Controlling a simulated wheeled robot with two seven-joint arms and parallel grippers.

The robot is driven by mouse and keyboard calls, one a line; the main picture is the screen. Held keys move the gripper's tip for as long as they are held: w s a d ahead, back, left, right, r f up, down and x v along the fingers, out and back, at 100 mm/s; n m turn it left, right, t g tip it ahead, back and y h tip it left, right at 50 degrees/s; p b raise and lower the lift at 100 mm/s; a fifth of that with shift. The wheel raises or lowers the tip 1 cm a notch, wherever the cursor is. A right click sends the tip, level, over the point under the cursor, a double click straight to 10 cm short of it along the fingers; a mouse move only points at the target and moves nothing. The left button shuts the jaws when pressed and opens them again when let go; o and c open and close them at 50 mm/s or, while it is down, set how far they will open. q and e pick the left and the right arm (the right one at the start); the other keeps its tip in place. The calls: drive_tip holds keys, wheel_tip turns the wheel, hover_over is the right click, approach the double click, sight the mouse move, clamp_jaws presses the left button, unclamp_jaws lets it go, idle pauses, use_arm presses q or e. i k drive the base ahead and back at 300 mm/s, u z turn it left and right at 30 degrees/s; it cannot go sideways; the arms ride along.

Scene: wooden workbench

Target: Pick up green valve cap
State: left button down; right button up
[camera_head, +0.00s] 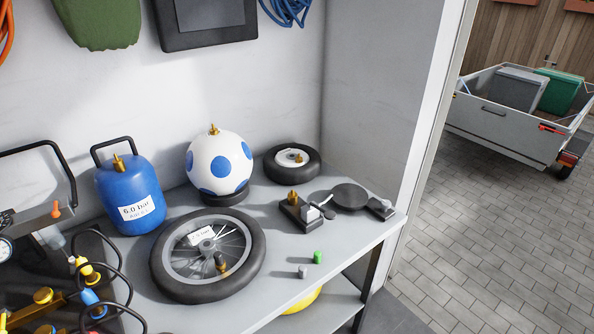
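The green valve cap (318,257) is a small upright cylinder on the grey workbench (268,306), near its front edge at the right. A similar small grey cap (303,272) stands just to its left and a little nearer the front. Nothing covers the green cap, and nothing touches it. Neither of my grippers can be made out in this view.
A spoked wheel (256,258) lies left of the caps. A black device with a round plate (350,195) is behind them. A blue tank (132,196), a spotted ball (203,164) and a small tyre (309,174) stand at the back. Hoses and fittings crowd the left.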

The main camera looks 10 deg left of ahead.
sight(317, 254)
drive_tip(key=k, duration=1.25)
drive_tip(key=z, duration=0.95)
drive_tip(key=i, duration=1.65)
drive_tip(key=u, duration=0.75)
